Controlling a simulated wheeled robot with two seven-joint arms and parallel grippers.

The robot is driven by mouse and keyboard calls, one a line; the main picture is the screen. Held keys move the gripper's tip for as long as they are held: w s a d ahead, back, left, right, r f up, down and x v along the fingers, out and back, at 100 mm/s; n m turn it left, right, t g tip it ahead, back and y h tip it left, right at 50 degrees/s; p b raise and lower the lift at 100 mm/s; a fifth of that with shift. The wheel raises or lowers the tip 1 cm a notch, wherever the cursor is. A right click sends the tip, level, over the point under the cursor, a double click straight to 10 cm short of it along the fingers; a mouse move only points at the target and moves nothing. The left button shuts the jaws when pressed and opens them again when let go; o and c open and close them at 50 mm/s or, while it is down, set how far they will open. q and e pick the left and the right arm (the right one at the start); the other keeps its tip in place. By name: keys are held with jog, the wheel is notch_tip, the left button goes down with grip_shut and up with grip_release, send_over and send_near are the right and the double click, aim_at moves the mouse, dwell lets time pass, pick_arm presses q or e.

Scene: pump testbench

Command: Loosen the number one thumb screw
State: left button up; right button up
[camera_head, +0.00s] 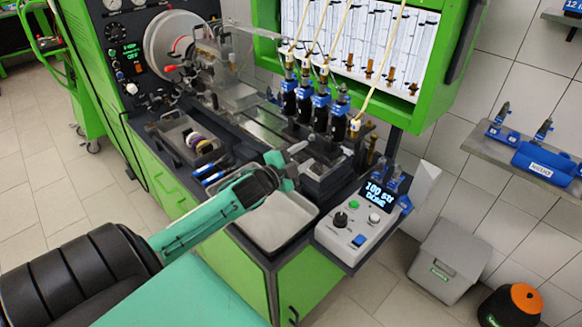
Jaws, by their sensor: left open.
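Several injectors with black bodies and blue collars stand upright in a row on the bench, from the leftmost (288,92) to the rightmost (340,115). Pale hoses rise from their tops. The thumb screws are too small to make out, and I cannot tell which is number one. My left gripper (289,169) is open, with teal fingers, in front of and below the injector row. It appears above the bench near the grey tray (268,242), apart from the injectors. I see nothing between its fingers. My right gripper is not in view.
A control box (358,222) with a display reading "100 str DONE" sits at the bench's front right. A tool tray (183,142) lies left. The green-framed cabinet (432,60) with glass tubes hangs behind the injectors. A grey bin (447,262) stands on the floor at right.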

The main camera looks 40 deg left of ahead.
pick_arm(q)
jog(key=shift+s+a+b, duration=0.2)
jog(key=shift+s+b, duration=0.25)
jog(key=shift+s, duration=1.85)
